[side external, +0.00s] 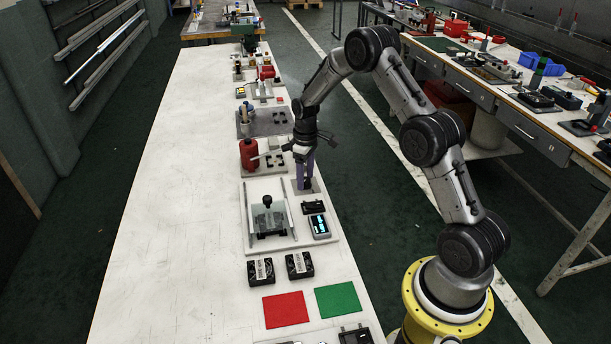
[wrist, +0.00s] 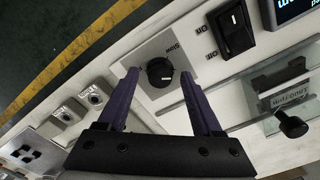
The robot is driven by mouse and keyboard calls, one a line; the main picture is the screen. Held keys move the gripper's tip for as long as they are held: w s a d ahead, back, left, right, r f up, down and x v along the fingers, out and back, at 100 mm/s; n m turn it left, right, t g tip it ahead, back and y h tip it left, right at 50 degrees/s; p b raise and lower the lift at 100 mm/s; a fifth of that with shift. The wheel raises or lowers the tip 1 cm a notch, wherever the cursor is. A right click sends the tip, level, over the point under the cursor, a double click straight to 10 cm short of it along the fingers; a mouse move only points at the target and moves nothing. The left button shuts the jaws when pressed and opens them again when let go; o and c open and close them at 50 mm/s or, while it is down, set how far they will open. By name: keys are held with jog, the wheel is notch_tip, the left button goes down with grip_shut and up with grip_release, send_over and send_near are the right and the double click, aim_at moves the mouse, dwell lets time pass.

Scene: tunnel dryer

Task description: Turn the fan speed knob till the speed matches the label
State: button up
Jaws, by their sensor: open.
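The black knob (wrist: 160,72) has a white pointer line and sits on a grey plate (wrist: 142,47) with small print, upside down, that seems to read "SLOW". In the wrist view my gripper (wrist: 160,74) is open, its purple fingers on either side of the knob with visible gaps; I cannot tell how far above it they are. In the side view my gripper (side external: 304,183) points straight down over the plate and hides the knob. A lit display (side external: 320,226) stands nearby; its corner shows in the wrist view (wrist: 292,9). Its reading is not legible.
A black rocker switch (wrist: 233,31) is beside the knob plate. A clear guard with a black knob (wrist: 290,124) is near; it also shows in the side view (side external: 269,218). Two black fans (side external: 261,271), a red mat (side external: 286,309) and a green mat (side external: 338,299) lie in front. The table's left is clear.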

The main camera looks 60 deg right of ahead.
grip_shut()
dwell(0.3)
jog(key=shift+m, duration=0.3)
jog(key=m, duration=1.2)
jog(key=shift+m, duration=2.5)
